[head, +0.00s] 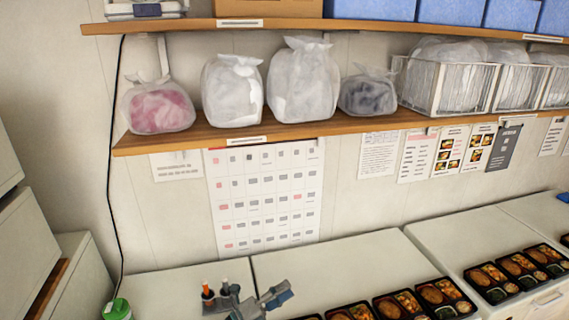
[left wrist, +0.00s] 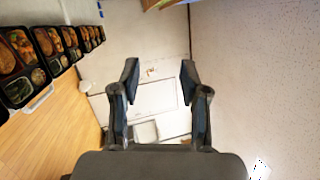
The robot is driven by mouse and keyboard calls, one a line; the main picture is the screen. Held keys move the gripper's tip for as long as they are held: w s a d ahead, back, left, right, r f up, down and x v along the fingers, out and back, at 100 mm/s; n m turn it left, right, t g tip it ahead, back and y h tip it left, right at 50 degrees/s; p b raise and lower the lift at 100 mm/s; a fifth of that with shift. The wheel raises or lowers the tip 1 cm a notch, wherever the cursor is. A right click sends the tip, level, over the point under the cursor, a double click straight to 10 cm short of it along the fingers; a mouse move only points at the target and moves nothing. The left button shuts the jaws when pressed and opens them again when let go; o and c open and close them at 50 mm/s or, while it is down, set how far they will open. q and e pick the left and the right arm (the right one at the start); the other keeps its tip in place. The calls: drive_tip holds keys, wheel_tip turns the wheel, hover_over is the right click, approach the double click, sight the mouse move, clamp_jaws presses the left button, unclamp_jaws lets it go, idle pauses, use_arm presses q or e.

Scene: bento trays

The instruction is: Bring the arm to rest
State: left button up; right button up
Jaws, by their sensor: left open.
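My left gripper (head: 252,300) shows at the bottom of the head view, in front of the white counter. In the left wrist view, my left gripper (left wrist: 160,82) has its two fingers wide apart with nothing between them. The left gripper is open and empty. My right gripper is in neither view.
Bento trays (head: 440,293) with food stand in rows at the lower right; several bento trays (left wrist: 22,62) also line the left wrist view's left side. A shelf (head: 300,130) holds plastic bags and wire baskets (head: 445,88). A green-lidded item (head: 118,309) stands lower left.

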use_arm(q)
drive_tip(key=s+a+f+n+t+y, duration=0.1)
drive_tip(key=a+f+n+t+y, duration=0.35)
drive_tip(key=a+n+y, duration=0.4)
drive_tip(key=s+a+f+n+t+y, duration=0.25)
drive_tip(key=a+n+t+y, duration=0.3)
drive_tip(key=n, duration=0.65)
drive_tip(key=s+a+f+n+g+y, duration=0.5)
drive_tip(key=s+a+f+n, duration=0.1)
drive_tip(key=f, duration=0.4)
drive_tip(key=s+f+n+g, duration=0.1)
drive_tip(key=s+f+g, duration=0.35)
drive_tip(key=s, duration=0.35)
drive_tip(key=s+f+n+g+h, duration=0.1)
drive_tip(key=s+f+g, duration=0.35)
drive_tip(key=s, duration=0.45)
drive_tip(key=s+f+n+g, duration=0.1)
drive_tip(key=s+f+g, duration=0.2)
drive_tip(key=s+f, duration=0.35)
drive_tip(key=s+a+f+g+b, duration=0.1)
drive_tip(key=s+f+b, duration=0.15)
drive_tip(key=f, duration=1.35)
drive_tip(key=s+f+b, duration=0.2)
drive_tip(key=f+b, duration=0.2)
drive_tip(key=f, duration=1.2)
drive_tip(key=s+a+f+g+b, duration=0.1)
drive_tip(key=s+a+f+b, duration=0.2)
drive_tip(key=s+f, duration=1.4)
drive_tip(key=shift+f+m, duration=0.35)
